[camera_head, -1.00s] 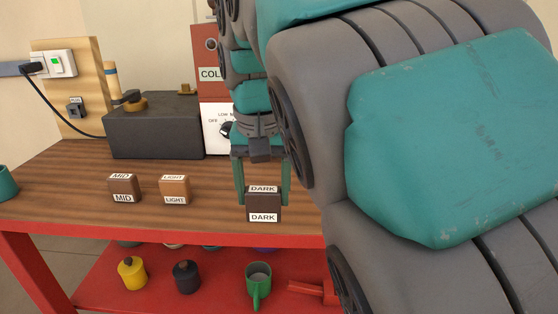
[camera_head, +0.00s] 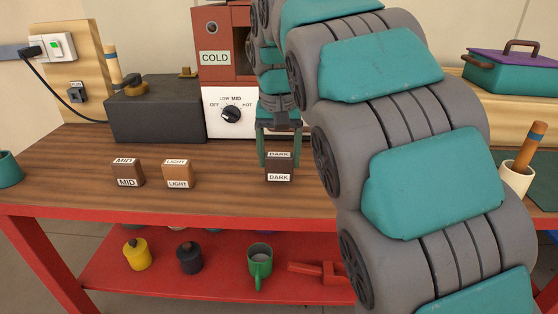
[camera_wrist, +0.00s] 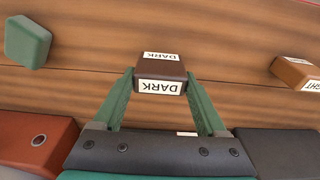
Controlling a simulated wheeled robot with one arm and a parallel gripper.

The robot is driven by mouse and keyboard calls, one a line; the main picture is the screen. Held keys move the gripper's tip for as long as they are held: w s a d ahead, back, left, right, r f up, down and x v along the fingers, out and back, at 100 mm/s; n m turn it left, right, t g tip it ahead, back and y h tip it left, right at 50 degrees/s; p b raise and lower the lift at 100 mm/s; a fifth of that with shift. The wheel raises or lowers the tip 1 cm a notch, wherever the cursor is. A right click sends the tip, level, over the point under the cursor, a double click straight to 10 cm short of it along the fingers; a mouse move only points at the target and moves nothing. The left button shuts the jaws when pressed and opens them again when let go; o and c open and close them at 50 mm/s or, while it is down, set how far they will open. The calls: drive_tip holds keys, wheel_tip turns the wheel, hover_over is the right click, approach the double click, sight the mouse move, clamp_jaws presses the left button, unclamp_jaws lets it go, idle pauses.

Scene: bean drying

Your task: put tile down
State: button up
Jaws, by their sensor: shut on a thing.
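The dark brown tile labelled DARK (camera_head: 279,168) is between the two green fingers of my gripper (camera_head: 279,160), over the wooden bench top to the right of the LIGHT tile. It also shows in the wrist view (camera_wrist: 161,73), between both fingertips (camera_wrist: 160,82). My gripper is shut on it from above. I cannot tell whether its underside touches the bench. The MID tile (camera_head: 127,173) and the lighter brown LIGHT tile (camera_head: 178,174) stand on the bench to the left, apart from each other.
Behind stand a dark grey box (camera_head: 155,112) and a red machine (camera_head: 212,28) with a dial (camera_head: 231,114). The bench (camera_head: 75,160) is clear around the tiles. A green block-like thing (camera_wrist: 27,41) shows in the wrist view. A lower red shelf (camera_head: 210,283) holds pots and a green mug (camera_head: 260,262).

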drive_tip(key=shift+f, duration=0.7)
drive_tip(key=shift+f, duration=0.15)
drive_tip(key=o, duration=1.4)
drive_tip(key=shift+o, duration=0.2)
